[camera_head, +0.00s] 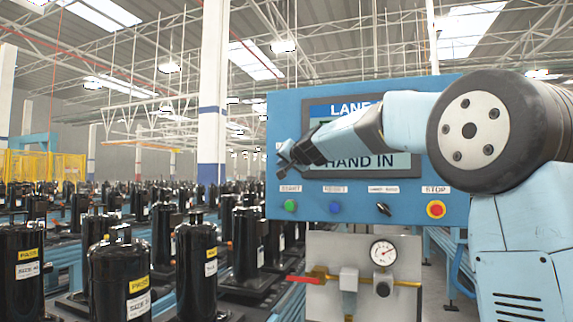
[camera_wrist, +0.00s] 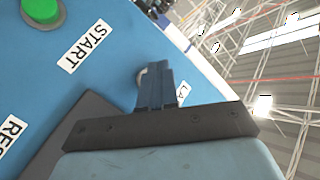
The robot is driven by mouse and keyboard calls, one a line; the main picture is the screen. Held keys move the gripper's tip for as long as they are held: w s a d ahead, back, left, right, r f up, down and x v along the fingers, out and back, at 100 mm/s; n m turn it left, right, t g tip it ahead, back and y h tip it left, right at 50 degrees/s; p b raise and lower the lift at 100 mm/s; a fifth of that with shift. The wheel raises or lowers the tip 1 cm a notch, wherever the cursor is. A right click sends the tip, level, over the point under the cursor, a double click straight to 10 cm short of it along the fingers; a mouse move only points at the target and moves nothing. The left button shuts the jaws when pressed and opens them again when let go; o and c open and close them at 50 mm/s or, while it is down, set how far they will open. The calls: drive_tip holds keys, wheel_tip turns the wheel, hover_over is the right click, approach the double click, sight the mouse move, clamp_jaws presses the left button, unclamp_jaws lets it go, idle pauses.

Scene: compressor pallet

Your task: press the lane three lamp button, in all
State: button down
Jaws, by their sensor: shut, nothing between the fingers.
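The blue control panel (camera_head: 240,150) stands upright in front of me, with a screen reading "LANE" and "HAND IN", partly covered by my arm. My gripper (camera_head: 284,158) is at the panel's left edge, left of the screen and above the green START button (camera_head: 290,206). In the wrist view, my gripper (camera_wrist: 155,72) is shut and empty. Its tips overlap a small pale round button (camera_wrist: 140,76), mostly hidden behind them. A white label beginning "LA" (camera_wrist: 183,93) sits beside it, partly covered. I cannot tell whether the tips touch the button.
Below the screen are a blue RESET button (camera_head: 336,208), a black selector switch (camera_head: 383,209) and a red STOP button (camera_head: 436,209) on yellow. A pressure gauge (camera_head: 383,252) and a red-handled valve (camera_head: 303,280) are lower. Black compressors (camera_head: 197,265) fill the left.

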drive_tip(key=shift+w, duration=0.1)
idle(0.6)
drive_tip(key=shift+w+d, duration=0.15)
drive_tip(key=shift+w, duration=0.2)
drive_tip(key=shift+w+d, duration=0.15)
drive_tip(key=shift+w, duration=0.35)
idle(0.9)
drive_tip(key=shift+s+r, duration=0.1)
drive_tip(key=shift+s, duration=0.05)
drive_tip(key=shift+s+a, duration=0.3)
drive_tip(key=shift+s, duration=0.45)
drive_tip(key=shift+s, duration=0.1)
drive_tip(key=s, duration=0.1)
drive_tip(key=s+a, duration=0.1)
drive_tip(key=s, duration=0.2)
drive_tip(key=shift+s+a, duration=0.25)
drive_tip(key=shift+a, duration=0.1)
idle(0.8)
